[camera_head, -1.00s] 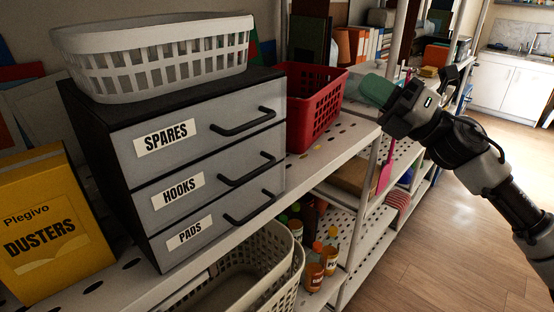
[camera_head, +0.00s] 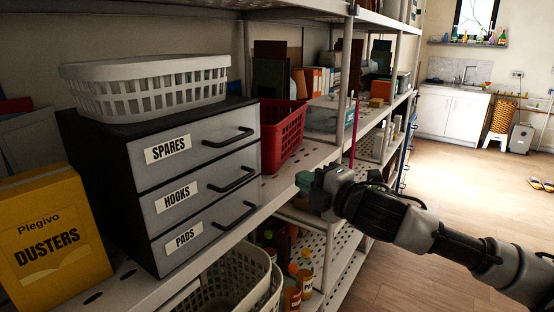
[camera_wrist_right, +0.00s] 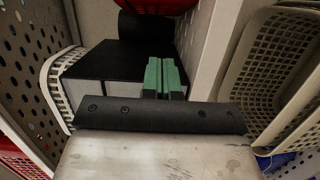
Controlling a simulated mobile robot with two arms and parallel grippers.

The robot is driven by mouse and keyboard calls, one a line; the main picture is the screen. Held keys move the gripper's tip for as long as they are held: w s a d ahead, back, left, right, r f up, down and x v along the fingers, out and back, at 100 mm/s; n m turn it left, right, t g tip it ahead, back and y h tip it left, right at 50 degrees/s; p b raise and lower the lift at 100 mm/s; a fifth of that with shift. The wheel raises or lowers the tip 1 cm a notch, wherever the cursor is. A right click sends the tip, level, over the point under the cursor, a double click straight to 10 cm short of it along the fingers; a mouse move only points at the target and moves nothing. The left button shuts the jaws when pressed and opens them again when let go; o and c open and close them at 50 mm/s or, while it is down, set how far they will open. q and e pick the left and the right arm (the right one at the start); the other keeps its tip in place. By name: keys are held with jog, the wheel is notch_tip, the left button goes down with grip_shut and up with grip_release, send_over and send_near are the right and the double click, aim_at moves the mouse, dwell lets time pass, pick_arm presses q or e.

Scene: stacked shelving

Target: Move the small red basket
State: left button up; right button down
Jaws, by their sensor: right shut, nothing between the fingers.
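The small red basket (camera_head: 282,132) stands on the perforated shelf, just right of the grey drawer unit (camera_head: 190,185). Its left part is hidden behind the unit. My right gripper (camera_head: 305,182) is shut and empty, its green fingertips near the shelf's front edge, lower than the basket and to its right in the picture. It appears apart from the basket. In the right wrist view the green fingers (camera_wrist_right: 162,76) lie close together, with part of a red thing (camera_wrist_right: 155,5), likely the basket, at the top edge. My left gripper is not in view.
A white basket (camera_head: 147,88) sits on the drawer unit. A yellow Dusters box (camera_head: 50,235) is at the left. A cream basket (camera_head: 232,285) and bottles (camera_head: 292,293) are on the lower shelf. A shelf post (camera_head: 343,85) rises right of the red basket. Open floor lies right.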

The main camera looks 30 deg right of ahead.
jog(key=w, duration=0.1)
jog(key=p, duration=0.4)
send_near(267, 153)
jog(key=w+a, duration=0.2)
jog(key=a, duration=0.1)
jog(key=shift+a+r, duration=0.15)
jog(key=shift+r, duration=0.05)
jog(key=w, duration=0.1)
jog(key=w+d+p, duration=0.1)
jog(key=w, duration=0.1)
jog(key=shift+d+f+p, duration=0.2)
jog(key=shift+d+p, duration=0.05)
jog(key=shift+p, duration=0.15)
jog(key=shift+w+d+f, duration=0.1)
jog(key=shift+w+d, duration=0.25)
jog(key=shift+w, duration=0.05)
